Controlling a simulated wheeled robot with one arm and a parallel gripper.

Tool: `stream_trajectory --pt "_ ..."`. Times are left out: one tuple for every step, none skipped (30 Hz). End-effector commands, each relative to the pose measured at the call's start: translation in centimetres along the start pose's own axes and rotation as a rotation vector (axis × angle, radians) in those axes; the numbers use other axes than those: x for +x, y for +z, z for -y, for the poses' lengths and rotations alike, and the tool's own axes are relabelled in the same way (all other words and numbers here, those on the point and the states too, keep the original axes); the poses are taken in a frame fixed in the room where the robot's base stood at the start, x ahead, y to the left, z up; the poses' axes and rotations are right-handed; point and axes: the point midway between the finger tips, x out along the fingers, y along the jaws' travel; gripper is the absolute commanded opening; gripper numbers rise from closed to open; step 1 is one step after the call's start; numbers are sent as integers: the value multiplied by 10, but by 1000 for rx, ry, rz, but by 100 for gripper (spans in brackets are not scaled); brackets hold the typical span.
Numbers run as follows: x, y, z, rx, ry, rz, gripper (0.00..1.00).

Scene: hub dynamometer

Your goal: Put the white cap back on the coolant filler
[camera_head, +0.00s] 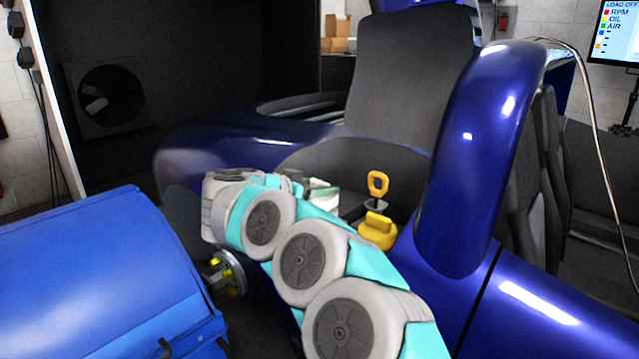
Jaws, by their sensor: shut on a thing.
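My arm reaches from the lower right across the engine bay of the blue car. My gripper (291,185) is at its far end, small and partly behind the wrist, beside a pale tank (325,193) with a green band. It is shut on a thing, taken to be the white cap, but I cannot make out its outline. The fingertips are not clear. The coolant filler neck is not distinguishable; my arm covers much of the area around the pale tank. No loose white cap shows elsewhere.
A yellow ring handle (377,184) and a yellow cap-like part (378,231) stand just right of the tank.

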Motion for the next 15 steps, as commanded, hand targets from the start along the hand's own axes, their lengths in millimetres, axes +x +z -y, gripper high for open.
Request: stream_trajectory --pt "0 0 0 -1 0 0 16" --pt "1 1 0 0 0 0 16" --pt "1 2 0 0 1 0 16" --pt "1 3 0 0 1 0 16" --pt "2 4 0 0 1 0 16" --pt "2 4 0 1 1 0 16" --pt "2 4 0 1 1 0 16" --pt "2 4 0 1 1 0 74" --pt "2 4 0 2 1 0 79" --pt "2 4 0 1 1 0 82" --pt "2 4 0 2 1 0 85" --pt "2 4 0 2 1 0 90" --pt "2 4 0 1 1 0 93" --pt "2 4 0 1 1 0 97" --pt "2 4 0 2 1 0 100"
